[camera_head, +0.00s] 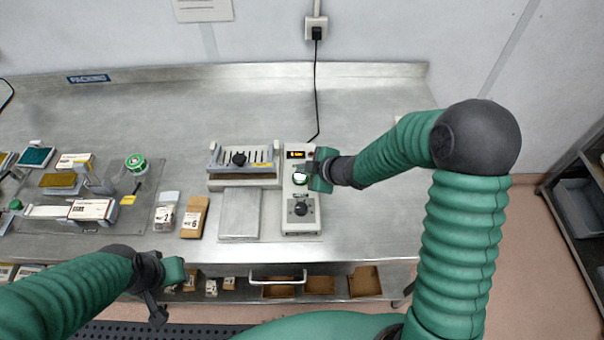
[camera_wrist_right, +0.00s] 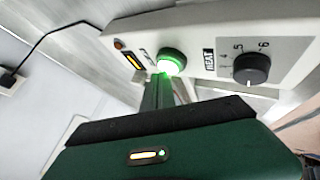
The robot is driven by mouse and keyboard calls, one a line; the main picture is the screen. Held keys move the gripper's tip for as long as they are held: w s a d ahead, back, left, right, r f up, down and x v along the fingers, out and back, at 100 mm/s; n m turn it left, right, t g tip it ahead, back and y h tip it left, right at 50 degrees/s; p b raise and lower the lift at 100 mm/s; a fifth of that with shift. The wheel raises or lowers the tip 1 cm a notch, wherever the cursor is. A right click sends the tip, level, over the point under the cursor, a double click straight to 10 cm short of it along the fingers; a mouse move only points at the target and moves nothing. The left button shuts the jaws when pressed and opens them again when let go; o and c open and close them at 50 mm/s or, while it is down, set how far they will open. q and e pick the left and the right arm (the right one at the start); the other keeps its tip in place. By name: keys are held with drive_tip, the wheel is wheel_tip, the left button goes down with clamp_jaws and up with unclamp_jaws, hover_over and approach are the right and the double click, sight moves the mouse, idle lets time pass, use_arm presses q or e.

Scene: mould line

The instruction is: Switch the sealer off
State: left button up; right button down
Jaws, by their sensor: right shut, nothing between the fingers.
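The sealer stands at the middle of the steel bench, with a slotted press head (camera_head: 244,158), a flat plate (camera_head: 240,213) and a pale control box (camera_head: 301,224). The box carries a lit orange display (camera_head: 296,154), a green glowing button (camera_wrist_right: 171,62) and a black HEAT dial (camera_wrist_right: 251,69). My right gripper (camera_wrist_right: 160,92) is shut and empty, its fingertips right at the button; I cannot tell whether they touch it. In the head view it partly covers the box. My left gripper (camera_head: 157,310) hangs low before the bench's front edge, its jaw opening unclear.
A black cable (camera_head: 316,90) runs from the box to a wall socket (camera_head: 316,27). Left of the sealer stand a brown packet (camera_head: 195,217), a clear bag (camera_head: 165,212) and a fixture with a white carton (camera_head: 91,209). The bench right of the box is mostly clear.

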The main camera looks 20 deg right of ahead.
sight(303, 177)
drive_tip(key=shift+a+f+b, duration=0.3)
drive_tip(key=shift+d+r+p, duration=0.2)
drive_tip(key=shift+r+p, duration=0.25)
drive_tip(key=shift+p, duration=0.2)
wheel_tip(303, 177, up, 6)
drive_tip(key=p, duration=0.6)
drive_tip(key=shift+r, duration=0.1)
drive_tip(key=shift+f, duration=0.2)
